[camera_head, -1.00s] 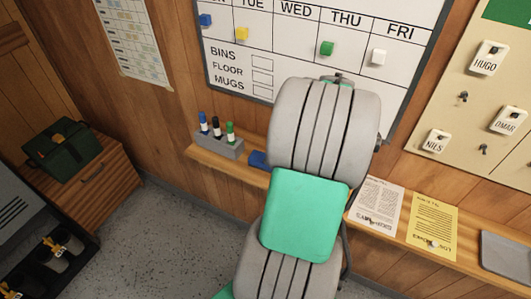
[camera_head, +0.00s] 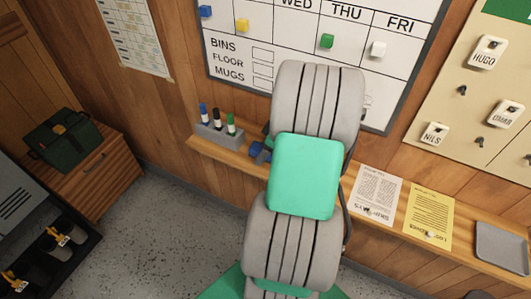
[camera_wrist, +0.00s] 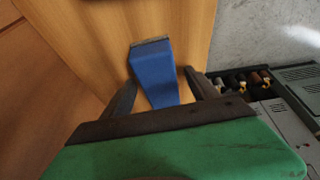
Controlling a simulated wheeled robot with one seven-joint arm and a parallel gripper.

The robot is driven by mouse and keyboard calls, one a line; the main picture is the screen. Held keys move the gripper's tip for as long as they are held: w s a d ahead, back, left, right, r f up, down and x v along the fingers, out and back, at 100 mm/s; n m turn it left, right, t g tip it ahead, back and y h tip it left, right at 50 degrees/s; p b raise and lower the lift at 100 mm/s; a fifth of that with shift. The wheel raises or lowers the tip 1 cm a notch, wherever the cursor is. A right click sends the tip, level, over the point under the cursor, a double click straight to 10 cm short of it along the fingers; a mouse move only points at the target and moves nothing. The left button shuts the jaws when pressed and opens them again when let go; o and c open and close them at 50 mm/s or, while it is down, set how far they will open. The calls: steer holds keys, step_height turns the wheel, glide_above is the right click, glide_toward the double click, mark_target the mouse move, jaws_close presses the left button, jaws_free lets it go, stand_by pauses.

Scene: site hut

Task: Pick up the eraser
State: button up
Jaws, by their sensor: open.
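The eraser (camera_wrist: 154,72) is a blue block with a dark grey edge strip, lying on the wooden shelf. In the wrist view it lies between the two dark fingers of my gripper (camera_wrist: 158,92), which are apart, one on each side. I cannot tell whether either finger touches it. In the head view the eraser (camera_head: 257,150) shows as a small blue piece left of my arm, which hides the rest. The gripper is mostly hidden there; a dark part of it shows beside the eraser.
A grey holder (camera_head: 219,133) with three markers stands on the shelf left of the eraser. The whiteboard (camera_head: 228,76) is on the wall behind. A white sheet (camera_head: 376,196), a yellow sheet (camera_head: 429,217) and a grey tray (camera_head: 501,249) lie along the shelf to the right.

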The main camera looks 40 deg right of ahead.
steer(key=c, duration=1.5)
steer(key=shift+o, duration=0.2)
steer(key=shift+r, duration=0.1)
steer(key=shift+w+r, duration=0.1)
steer(key=shift+r, duration=0.45)
steer(key=s+a+r+b, duration=0.3)
steer(key=s+a+r, duration=0.1)
steer(key=s+r, duration=0.8)
steer(key=shift+s+b, duration=0.3)
steer(key=shift+s, duration=0.5)
